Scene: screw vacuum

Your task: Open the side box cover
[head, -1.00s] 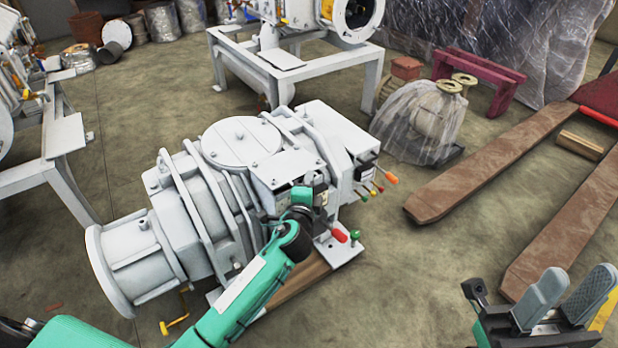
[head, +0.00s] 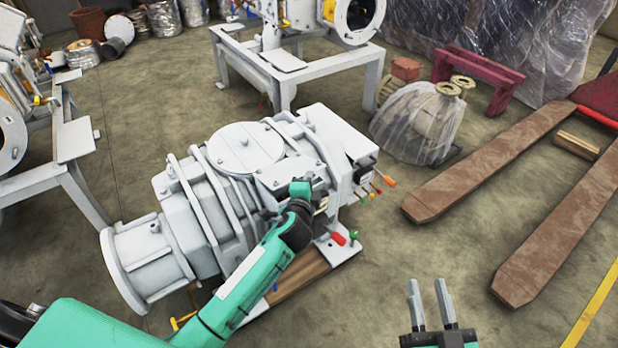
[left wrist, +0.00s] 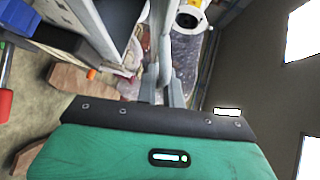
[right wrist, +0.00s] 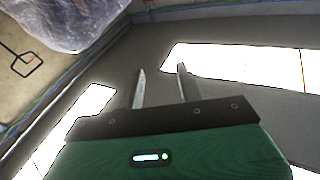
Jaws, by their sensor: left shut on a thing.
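The white vacuum machine (head: 215,180) lies in the middle of the head view on a wooden base. Its side box cover (head: 285,174) is a flat white plate on the near right side. My left gripper (head: 318,197) is at the box, partly hidden behind its own wrist. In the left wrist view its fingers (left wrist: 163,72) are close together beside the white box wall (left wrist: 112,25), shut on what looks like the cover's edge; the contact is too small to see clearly. My right gripper (head: 428,288) is open and empty, apart from the machine at the lower right.
Coloured knobs (head: 376,188) and a red handle (head: 338,239) stick out near the left gripper. A pallet jack's brown forks (head: 500,180) lie on the right. A wrapped part (head: 415,128) stands behind. Floor between machine and forks is clear.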

